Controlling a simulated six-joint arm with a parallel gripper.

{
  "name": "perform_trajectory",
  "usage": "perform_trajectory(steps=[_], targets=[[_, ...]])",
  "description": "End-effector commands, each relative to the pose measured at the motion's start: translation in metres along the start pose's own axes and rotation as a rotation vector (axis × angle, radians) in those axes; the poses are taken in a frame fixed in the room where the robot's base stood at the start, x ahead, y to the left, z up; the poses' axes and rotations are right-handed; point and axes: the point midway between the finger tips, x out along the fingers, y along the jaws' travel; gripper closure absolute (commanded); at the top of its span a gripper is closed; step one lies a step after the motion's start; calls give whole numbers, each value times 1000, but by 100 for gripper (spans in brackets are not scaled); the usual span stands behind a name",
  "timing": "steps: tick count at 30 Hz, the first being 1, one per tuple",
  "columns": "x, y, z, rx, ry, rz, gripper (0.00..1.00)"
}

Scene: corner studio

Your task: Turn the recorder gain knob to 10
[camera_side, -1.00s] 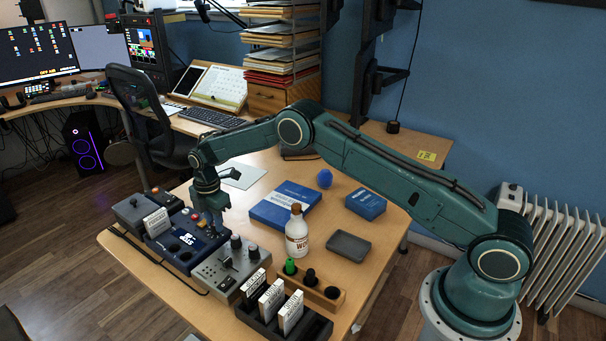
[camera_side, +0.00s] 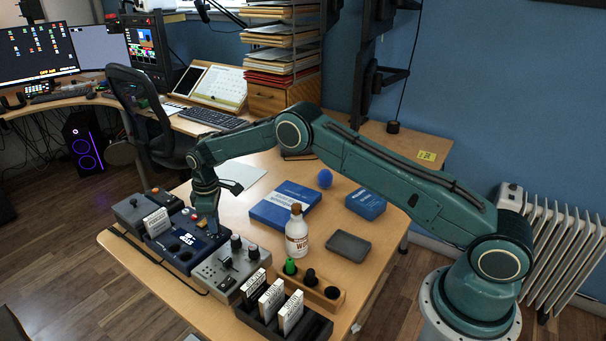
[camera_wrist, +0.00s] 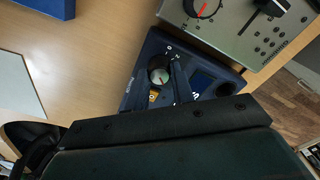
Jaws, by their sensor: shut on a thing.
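The dark blue recorder (camera_side: 184,252) sits on the wooden table, towards its left end, beside a grey panel. In the wrist view the recorder (camera_wrist: 133,97) shows a round dark gain knob (camera_wrist: 157,74) with a pale pointer mark and small white scale marks around it. I cannot read its setting. My gripper (camera_side: 212,230) points down at the right part of the recorder and is shut on the knob. In the wrist view a dark finger lies against the knob's right side, and the wide dark gripper body hides much of the recorder.
The grey control panel (camera_side: 225,274), with knobs and a slider, stands close on the right.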

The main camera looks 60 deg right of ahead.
Motion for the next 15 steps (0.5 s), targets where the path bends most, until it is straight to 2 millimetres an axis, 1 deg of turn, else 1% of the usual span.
perform_trajectory(steps=[15], targets=[[0, 1, 0, 491, -11, 1, 98]])
